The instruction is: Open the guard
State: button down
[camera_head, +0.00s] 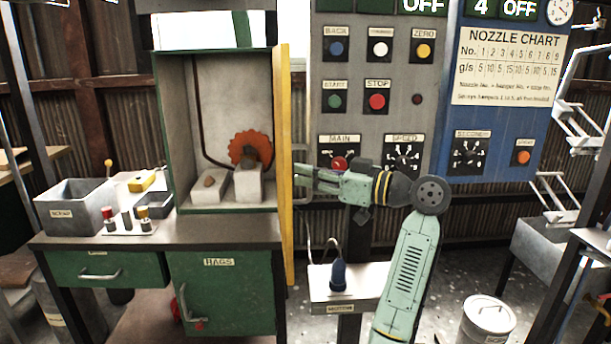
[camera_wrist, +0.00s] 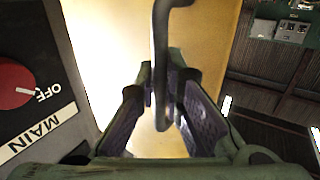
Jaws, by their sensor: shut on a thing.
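The guard (camera_head: 284,150) is a tall yellow panel at the right side of the green cabinet, seen nearly edge-on. The cabinet's front opening is uncovered in the head view. The guard's yellow face also fills the middle of the wrist view (camera_wrist: 215,35). Its dark bar handle (camera_wrist: 160,45) runs down between my fingers. My gripper (camera_head: 302,180) reaches in from the right and is shut on this handle, with the fingers on either side of it (camera_wrist: 172,115). The exact contact at the fingertips is partly hidden in the head view.
An orange toothed wheel (camera_head: 250,148) sits inside the cabinet (camera_head: 215,55). The grey control panel (camera_head: 350,115), with its red MAIN knob (camera_wrist: 14,85), is close behind my gripper. A small stand (camera_head: 345,296) with a blue nozzle is below. A scrap bin (camera_head: 75,210) stands left.

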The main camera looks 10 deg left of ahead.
jog(key=shift+f, duration=0.1)
jog(key=c, duration=1.7)
grip_release()
jog(key=v, duration=1.2)
jog(key=shift+d, duration=0.1)
